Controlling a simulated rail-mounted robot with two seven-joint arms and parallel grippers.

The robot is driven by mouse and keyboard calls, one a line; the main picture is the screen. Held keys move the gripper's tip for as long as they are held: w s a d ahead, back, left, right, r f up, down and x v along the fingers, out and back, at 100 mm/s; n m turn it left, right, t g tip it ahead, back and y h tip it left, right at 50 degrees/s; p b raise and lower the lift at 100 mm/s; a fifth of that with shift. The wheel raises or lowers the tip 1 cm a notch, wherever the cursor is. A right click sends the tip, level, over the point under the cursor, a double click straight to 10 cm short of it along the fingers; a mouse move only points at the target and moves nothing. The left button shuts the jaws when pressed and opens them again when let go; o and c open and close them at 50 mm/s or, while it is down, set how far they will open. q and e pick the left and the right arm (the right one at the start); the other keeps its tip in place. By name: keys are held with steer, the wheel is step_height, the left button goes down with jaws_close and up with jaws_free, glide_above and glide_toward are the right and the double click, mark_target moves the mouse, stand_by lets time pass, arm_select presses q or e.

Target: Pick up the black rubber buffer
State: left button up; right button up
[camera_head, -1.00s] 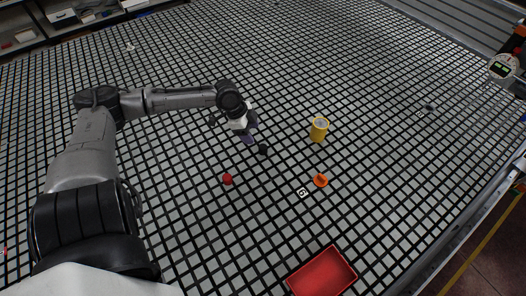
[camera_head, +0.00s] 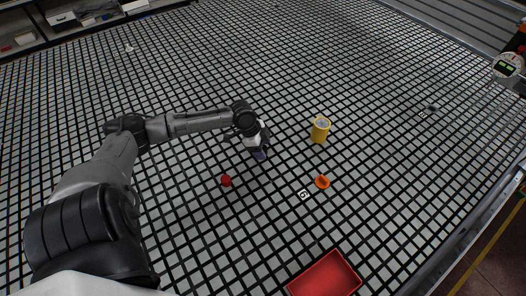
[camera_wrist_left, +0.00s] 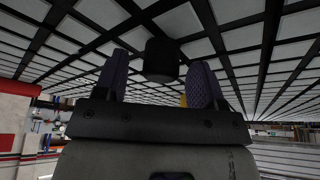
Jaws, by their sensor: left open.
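The black rubber buffer (camera_wrist_left: 161,60) shows in the left wrist view as a dark cylinder on the grid table, between or just beyond my two fingertips. My left gripper (camera_head: 260,154) is low over the table in the head view, and there it hides the buffer. In the left wrist view my left gripper (camera_wrist_left: 158,78) is open, with one purple-grey finger on each side of the buffer. I cannot tell whether either finger touches it. My right gripper is not in view.
In the head view, a yellow cylinder (camera_head: 320,131) stands right of my gripper. A red piece (camera_head: 226,181) lies to the lower left, an orange piece (camera_head: 322,182) and a small marked tag (camera_head: 303,195) to the lower right. A red tray (camera_head: 328,279) is at the front.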

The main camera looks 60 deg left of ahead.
arm_select(q)
steer(key=shift+w+f, duration=0.1)
steer(key=shift+f, duration=0.2)
steer(key=shift+c, duration=0.5)
steer(key=c, duration=0.9)
